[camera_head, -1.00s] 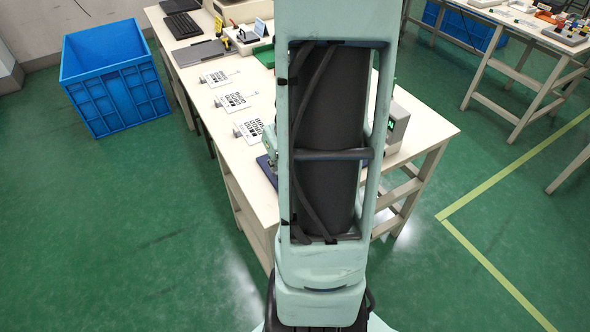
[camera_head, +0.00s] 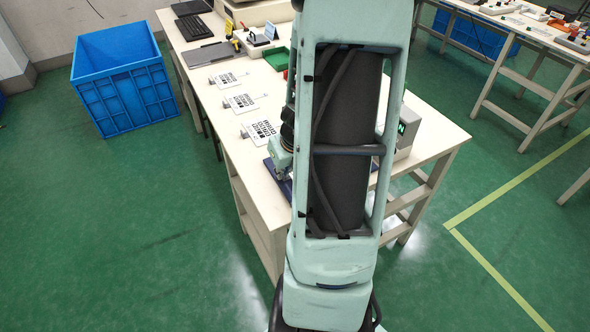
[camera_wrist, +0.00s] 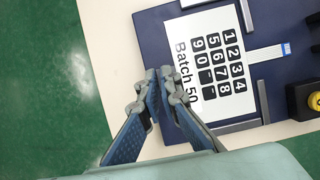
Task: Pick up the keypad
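The keypad (camera_wrist: 206,68) is a flat white film with black keys, "Batch 50" print and a pale tail with a blue end. It lies on a dark blue plate (camera_wrist: 150,27) in the wrist view. My gripper (camera_wrist: 158,75) points at the plate's left edge, beside the print end of the keypad. Its two fingertips are close together and the right one overlaps the keypad's edge in the picture. I cannot tell whether they touch or hold it. In the head view, the gripper end is partly hidden by my arm, over the blue plate (camera_head: 270,172).
Three similar white keypads (camera_head: 261,132) lie in a row on the table (camera_head: 222,143). A device with a green display (camera_head: 404,130) stands at the right. A blue crate (camera_head: 126,85) stands on the floor.

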